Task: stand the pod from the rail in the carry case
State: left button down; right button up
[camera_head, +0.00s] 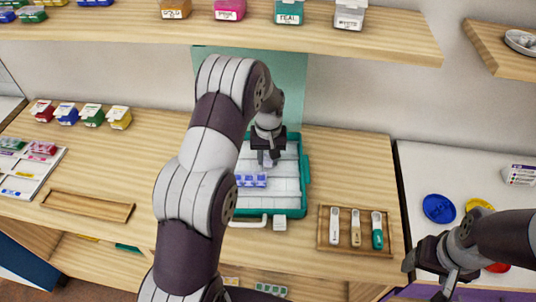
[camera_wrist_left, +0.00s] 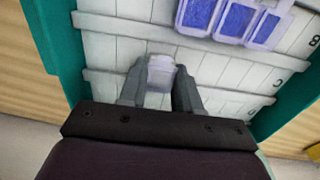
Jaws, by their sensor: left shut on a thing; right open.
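The carry case (camera_head: 304,172) is teal and lies open on the table, with a white interior divided by low ribs. It fills most of the left wrist view (camera_wrist_left: 60,30). My left gripper (camera_head: 268,150) is over the case's upper part, shut on a small pale, translucent pod (camera_wrist_left: 161,72). Several blue-filled pods (camera_head: 250,181) stand in a row in the case, below left of the gripper; they also show in the left wrist view (camera_wrist_left: 236,20). I cannot tell whether the held pod touches the case floor. My right gripper (camera_head: 447,277) is open and empty at the lower right.
A long, empty wooden holder (camera_head: 88,207) lies at left, possibly the rail. Several coloured boxes (camera_head: 67,115) stand behind it. A wooden tray (camera_head: 383,248) with three tools sits right of the case. A shelf (camera_head: 380,45) with boxes hangs above. My left arm hides the table's middle.

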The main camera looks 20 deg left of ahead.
aim_at(269, 162)
pick_arm(q)
jog(key=shift+f, duration=0.15)
jog(key=c, duration=0.8)
grip_release()
notch_tip(269, 162, up, 7)
jog(key=shift+f+b, duration=0.2)
jog(key=shift+b, duration=0.25)
jog(key=shift+s+d+r, duration=0.4)
jog(key=shift+s+r, duration=0.25)
jog(key=shift+r, duration=0.2)
jog(key=s+d+m, duration=0.1)
jog(key=s+d, duration=0.1)
jog(key=s, duration=0.4)
jog(key=s+d+r+m+t, duration=0.1)
jog(key=s+m, duration=0.1)
jog(key=s, duration=0.5)
jog(key=s+d+m, duration=0.1)
jog(key=s+d, duration=0.1)
jog(key=s, duration=0.5)
jog(key=shift+s+d+r+m, duration=0.15)
jog(key=shift+s+d+m, duration=0.05)
jog(key=shift+d+m, duration=0.2)
